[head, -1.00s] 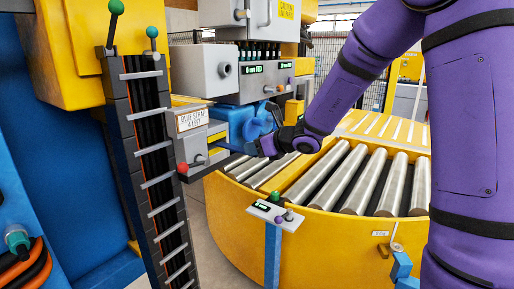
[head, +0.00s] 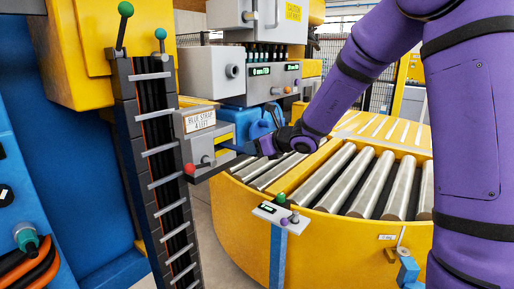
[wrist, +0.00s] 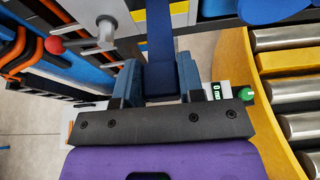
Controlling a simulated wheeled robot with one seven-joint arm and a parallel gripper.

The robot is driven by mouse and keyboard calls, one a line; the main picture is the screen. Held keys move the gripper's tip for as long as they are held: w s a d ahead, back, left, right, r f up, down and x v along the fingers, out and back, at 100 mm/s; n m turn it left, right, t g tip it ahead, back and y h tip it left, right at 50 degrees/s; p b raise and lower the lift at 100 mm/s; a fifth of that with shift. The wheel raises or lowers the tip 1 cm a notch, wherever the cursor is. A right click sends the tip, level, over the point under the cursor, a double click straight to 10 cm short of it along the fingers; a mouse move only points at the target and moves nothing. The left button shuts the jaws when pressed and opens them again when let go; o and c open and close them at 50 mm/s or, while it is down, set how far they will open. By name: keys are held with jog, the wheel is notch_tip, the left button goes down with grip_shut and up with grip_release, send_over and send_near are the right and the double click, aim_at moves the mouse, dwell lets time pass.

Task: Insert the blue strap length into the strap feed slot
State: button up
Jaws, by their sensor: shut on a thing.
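My gripper (head: 262,146) is in front of the machine's blue parts, left of the rollers. In the wrist view its two blue-grey fingers (wrist: 158,78) are shut on the blue strap length (wrist: 160,35), a flat dark blue band that runs straight out past the top edge. In the head view the strap (head: 222,168) shows as a thin dark strip from the gripper leftward and down, past the lower edge of the grey box labelled "BLUE STRAP 4 LEFT" (head: 201,118). I cannot clearly pick out the strap feed slot, nor whether the strap's far end touches anything.
A red knob (head: 190,168) sits close to the strap's left end. A black slatted upright (head: 163,170) stands left of the box. A yellow curved roller conveyor (head: 330,225) fills the right. A small control panel (head: 280,215) stands on a blue post in front.

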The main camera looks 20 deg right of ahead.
aim_at(233, 146)
jog(key=shift+w+a, duration=0.9)
jog(key=shift+w, duration=0.35)
jog(key=shift+w+a, duration=0.95)
jog(key=shift+w, duration=0.35)
jog(key=shift+w+a, duration=0.9)
jog(key=shift+w, duration=0.35)
jog(key=o, duration=1.2)
jog(key=shift+c, duration=0.2)
jog(key=v, duration=1)
jog(key=shift+s+d+r, duration=0.1)
jog(key=shift+s+r, duration=0.05)
jog(key=shift+s, duration=0.05)
jog(key=s+a+r+n+g, duration=0.1)
jog(key=s+r+n+g, duration=0.2)
jog(key=s+n, duration=0.65)
jog(key=s+a+r+n+g, duration=0.1)
jog(key=s+r+n+g, duration=0.15)
jog(key=s+n, duration=0.7)
jog(key=s+d+n+h, duration=0.4)
jog(key=s+d+n, duration=0.1)
jog(key=s, duration=0.5)
jog(key=s+d+n+h, duration=0.4)
jog(key=s+d, duration=0.1)
jog(key=s, duration=0.5)
jog(key=shift+s+d+f+n, duration=0.15)
jog(key=shift+s+f+n, duration=0.1)
jog(key=shift+n, duration=0.15)
